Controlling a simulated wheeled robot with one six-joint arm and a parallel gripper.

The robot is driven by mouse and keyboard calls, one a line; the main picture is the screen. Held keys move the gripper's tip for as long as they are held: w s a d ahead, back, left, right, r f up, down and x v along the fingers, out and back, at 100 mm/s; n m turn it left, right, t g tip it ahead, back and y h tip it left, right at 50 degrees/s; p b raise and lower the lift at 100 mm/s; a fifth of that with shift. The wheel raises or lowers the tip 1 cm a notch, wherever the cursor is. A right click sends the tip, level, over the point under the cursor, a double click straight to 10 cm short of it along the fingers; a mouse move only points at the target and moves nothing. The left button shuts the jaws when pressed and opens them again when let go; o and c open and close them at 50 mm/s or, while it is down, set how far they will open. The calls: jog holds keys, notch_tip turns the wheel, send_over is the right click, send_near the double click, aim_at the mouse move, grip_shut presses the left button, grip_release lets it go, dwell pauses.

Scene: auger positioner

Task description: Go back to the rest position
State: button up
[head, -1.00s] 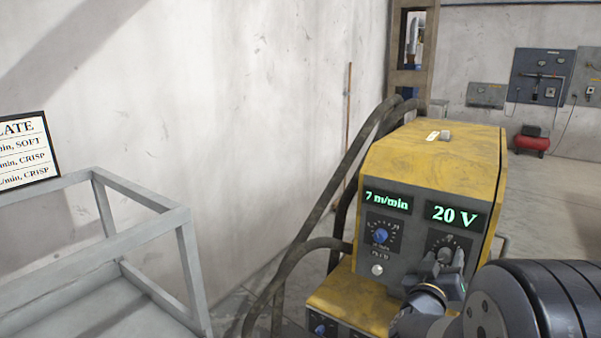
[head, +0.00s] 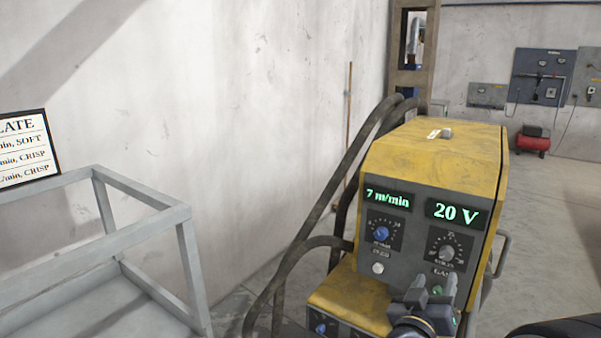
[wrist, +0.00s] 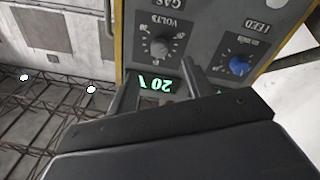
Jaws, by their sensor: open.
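My gripper (head: 433,287) is open and empty in the head view, in front of the lower panel of the yellow welding machine (head: 435,160). It is below the grey volts knob (head: 446,253) and apart from it. The knob's dial is uncovered. The blue feed knob (head: 382,234) is up and to the left. The displays read 7 m/min (head: 387,199) and 20 V (head: 455,213). In the wrist view, the gripper fingers (wrist: 161,76) stand apart, with the volts knob (wrist: 159,47) beyond their tips and the blue knob (wrist: 240,65) to the right.
A grey metal frame table (head: 140,270) stands at the left, with a lettered sign (head: 25,150) above it. Thick dark hoses (head: 345,175) run along the machine's left side. A red compressor (head: 533,142) sits far back on open floor at the right.

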aim_at(445, 256)
jog(key=p+x, duration=0.1)
jog(key=x, duration=0.8)
jog(key=shift+d, duration=0.15)
jog(key=shift+f+m, duration=0.15)
jog(key=shift+m, duration=0.45)
jog(key=shift+s+a+m+b, duration=0.1)
jog(key=shift+a+m+b, duration=0.15)
jog(key=shift+m, duration=0.25)
jog(key=m+g+b, duration=0.1)
jog(key=m, duration=0.4)
jog(key=shift+h, duration=0.3)
jog(key=m, duration=0.4)
jog(key=shift+g+b, duration=0.3)
jog(key=shift+b, duration=0.05)
jog(key=m+b, duration=0.1)
jog(key=m, duration=0.3)
jog(key=shift+m, duration=0.3)
jog(key=v, duration=0.5)
jog(key=shift+r, duration=0.35)
jog(key=shift+s+a, duration=0.4)
jog(key=shift+s, duration=0.1)
